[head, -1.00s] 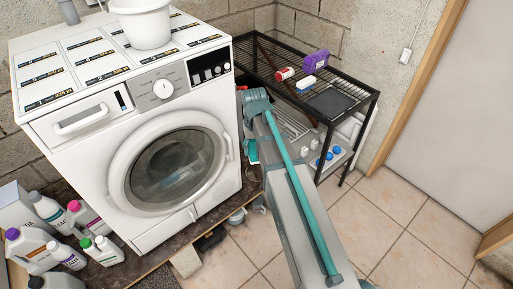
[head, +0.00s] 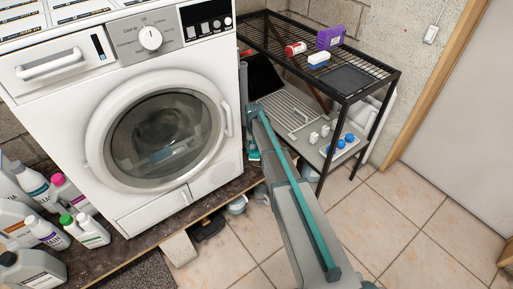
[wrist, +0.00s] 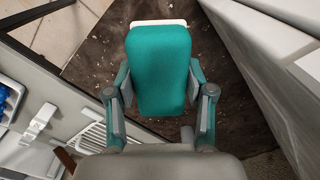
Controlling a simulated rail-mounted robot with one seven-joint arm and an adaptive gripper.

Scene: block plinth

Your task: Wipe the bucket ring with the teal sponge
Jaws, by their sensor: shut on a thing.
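The teal sponge (wrist: 160,75), with a white edge on its far side, fills the middle of the wrist view. My gripper (wrist: 159,90) is shut on it, one finger on each side. In the head view my arm hides most of the gripper; a small teal part (head: 252,150) shows beside the washing machine (head: 220,130), low at its right side. The bucket and any ring from it are out of view now. Only the front part of the machine's top (head: 90,22) shows, with labelled panels.
A black wire rack (head: 375,75) on the right holds a purple box (head: 330,38), a red-and-white can (head: 295,48) and a blue-and-white brush or sponge (head: 319,60). Several bottles (head: 90,232) stand at lower left. A dark board (head: 130,245) lies under the machine. Tiled floor is clear at right.

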